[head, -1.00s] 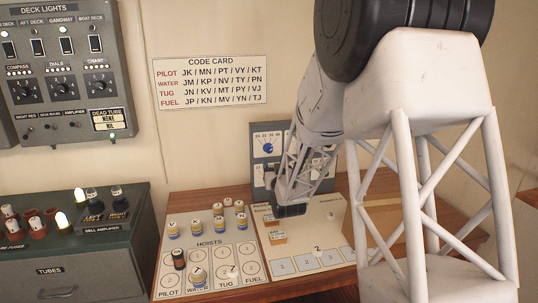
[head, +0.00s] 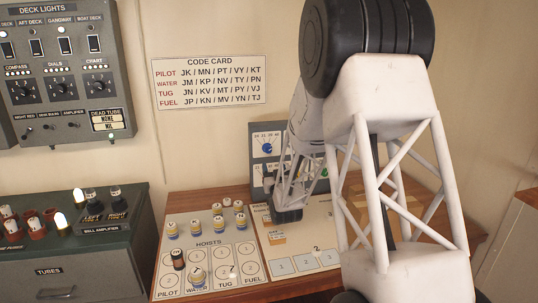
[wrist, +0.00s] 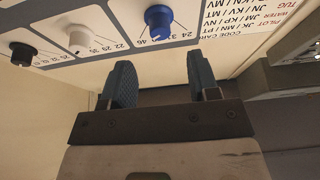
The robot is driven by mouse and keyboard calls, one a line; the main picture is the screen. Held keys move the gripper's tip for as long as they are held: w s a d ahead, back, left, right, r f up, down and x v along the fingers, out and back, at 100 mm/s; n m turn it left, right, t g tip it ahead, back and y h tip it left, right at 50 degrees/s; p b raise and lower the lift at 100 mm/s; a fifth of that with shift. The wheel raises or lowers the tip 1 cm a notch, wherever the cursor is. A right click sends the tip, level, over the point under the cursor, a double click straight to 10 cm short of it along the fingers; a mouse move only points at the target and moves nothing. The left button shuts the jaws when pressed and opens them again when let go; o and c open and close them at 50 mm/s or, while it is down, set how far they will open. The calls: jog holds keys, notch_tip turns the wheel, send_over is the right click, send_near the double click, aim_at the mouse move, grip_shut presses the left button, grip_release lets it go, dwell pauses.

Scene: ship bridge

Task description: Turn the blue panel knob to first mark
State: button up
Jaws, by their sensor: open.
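The blue knob (head: 267,147) sits on the upright grey panel (head: 258,132) at the back of the desk, under a row of small numbers. It shows larger in the wrist view (wrist: 158,20), at the top, with its number scale beside it. Which mark it points to is not clear. My gripper (wrist: 160,65) is open and empty, its two dark blue fingers apart, pointing toward the panel and lined up roughly with the blue knob. A gap separates the fingertips from the knob. In the head view my arm hides the fingers and part of the panel.
A white knob (wrist: 82,38) and a black knob (wrist: 22,52) sit on the same panel beside the blue one. A hoists board (head: 208,262) with several small pegs lies left on the desk. A code card (head: 210,82) hangs on the wall above.

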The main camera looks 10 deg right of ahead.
aim_at(268, 151)
jog(key=shift+x, duration=3.65)
jog(key=c, duration=0.9)
